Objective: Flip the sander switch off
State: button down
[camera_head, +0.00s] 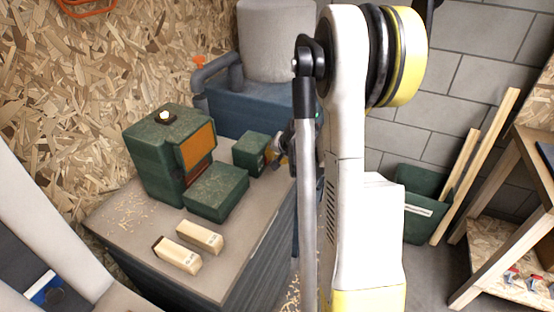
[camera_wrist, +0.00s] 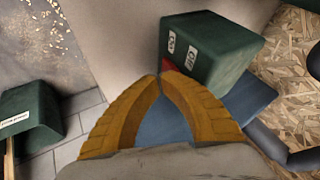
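The sander (camera_head: 168,150) is a green machine with an orange panel and a lit lamp on top, standing on the bench. A small green switch box (camera_head: 250,150) sits at the bench's far edge.
A low green block (camera_head: 216,191) and two wooden blocks (camera_head: 200,237) lie on the bench (camera_head: 130,240) among sawdust. A blue dust collector (camera_head: 255,110) stands behind. A green bin (camera_head: 424,190) with wooden planks is at right, beside a wooden workbench (camera_head: 510,210).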

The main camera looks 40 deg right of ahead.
jog(key=shift+w+a+r, duration=0.2)
jog(key=shift+w, duration=0.25)
jog(key=shift+r, duration=0.1)
jog(key=shift+r+p, duration=0.55)
jog(key=shift+r, duration=0.15)
jog(key=shift+s+d, duration=0.1)
jog(key=shift+s, duration=0.1)
